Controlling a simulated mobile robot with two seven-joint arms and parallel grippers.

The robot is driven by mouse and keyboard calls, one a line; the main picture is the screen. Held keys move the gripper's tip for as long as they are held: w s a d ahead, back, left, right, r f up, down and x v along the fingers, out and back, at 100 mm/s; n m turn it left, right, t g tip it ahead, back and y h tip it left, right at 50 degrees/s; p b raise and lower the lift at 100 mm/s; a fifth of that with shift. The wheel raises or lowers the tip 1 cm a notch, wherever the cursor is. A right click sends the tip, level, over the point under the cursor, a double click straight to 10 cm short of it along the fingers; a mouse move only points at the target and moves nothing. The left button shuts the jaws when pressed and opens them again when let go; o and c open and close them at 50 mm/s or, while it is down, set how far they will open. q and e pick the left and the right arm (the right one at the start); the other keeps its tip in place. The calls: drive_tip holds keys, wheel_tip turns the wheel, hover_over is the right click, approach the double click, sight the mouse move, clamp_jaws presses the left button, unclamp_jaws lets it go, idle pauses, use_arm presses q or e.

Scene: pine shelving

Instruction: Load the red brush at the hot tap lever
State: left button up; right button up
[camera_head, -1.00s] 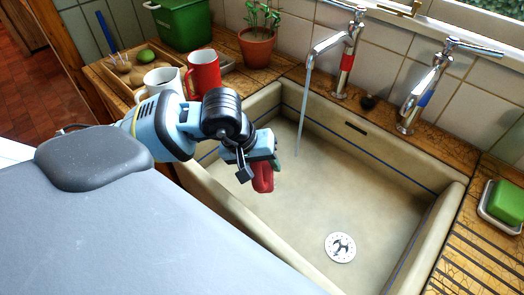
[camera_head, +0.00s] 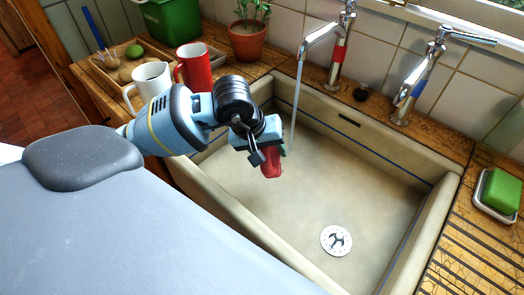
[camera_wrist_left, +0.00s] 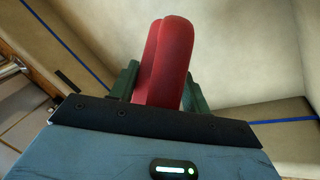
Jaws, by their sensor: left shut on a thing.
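My left gripper (camera_head: 268,150) is over the left part of the sink and is shut on the red brush (camera_head: 271,163). In the left wrist view the brush (camera_wrist_left: 168,62) stands out between the two dark green fingers as a rounded red shape. Its bristles cannot be made out. The hot tap (camera_head: 336,48) has a red band and stands behind the sink. Its chrome lever (camera_head: 345,3) is at the top and partly cut off by the frame. A stream of water (camera_head: 295,100) falls from its spout, just right of the brush. My right gripper is not in view.
A cold tap (camera_head: 425,75) with a blue band stands to the right. The sink (camera_head: 375,215) is empty around its drain (camera_head: 336,240). A white mug (camera_head: 152,80), red mug (camera_head: 192,63) and potted plant (camera_head: 246,40) stand on the left counter. A green soap (camera_head: 501,191) lies at right.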

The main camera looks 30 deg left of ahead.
use_arm(q)
drive_tip(key=shift+w+d+f+b, duration=0.15)
drive_tip(key=shift+w+d, duration=0.05)
drive_tip(key=shift+w, duration=0.55)
drive_tip(key=shift+w+d+f+b, duration=0.15)
drive_tip(key=shift+w+d, duration=0.05)
drive_tip(key=shift+w, duration=0.5)
drive_tip(key=w+d+f+b, duration=0.1)
drive_tip(key=w+b, duration=0.1)
drive_tip(key=w, duration=0.4)
drive_tip(key=shift+d, duration=0.3)
drive_tip(key=shift+f, duration=0.1)
drive_tip(key=shift+s+a+p, duration=0.2)
drive_tip(key=shift+s+a, duration=0.15)
drive_tip(key=shift+s, duration=0.95)
drive_tip(key=shift+s+a+p, duration=0.2)
drive_tip(key=shift+s+a, duration=0.1)
drive_tip(key=shift+s, duration=0.95)
drive_tip(key=shift+s+a+p, duration=0.2)
drive_tip(key=shift+s+a, duration=0.15)
drive_tip(key=shift+s, duration=0.95)
